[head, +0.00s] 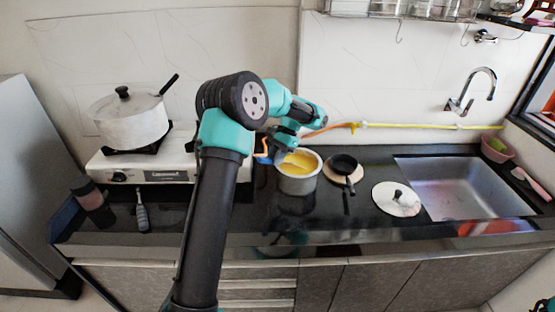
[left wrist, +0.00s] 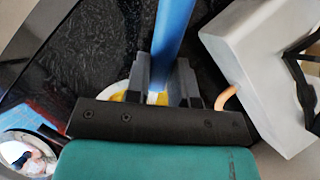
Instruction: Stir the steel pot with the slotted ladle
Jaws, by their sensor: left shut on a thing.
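The steel pot (head: 298,186) stands on the black counter right of the stove, with yellow contents (head: 304,161) inside. My left gripper (head: 277,150) is at the pot's left rim, shut on the slotted ladle's blue handle (left wrist: 174,32), which runs up between the fingers (left wrist: 160,88) in the left wrist view. A pale part of the ladle (head: 290,159) seems to reach into the pot; its slotted end is hidden. The pot's rim and yellow contents show only in part behind the gripper in the left wrist view.
A white lidded pot (head: 130,122) stands on the white stove (head: 165,166) at left. A small black pan (head: 343,164), a round lid (head: 397,199) and a sink (head: 464,188) lie to the right. A dark bottle (head: 92,200) and a dark-handled utensil (head: 142,212) are front left.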

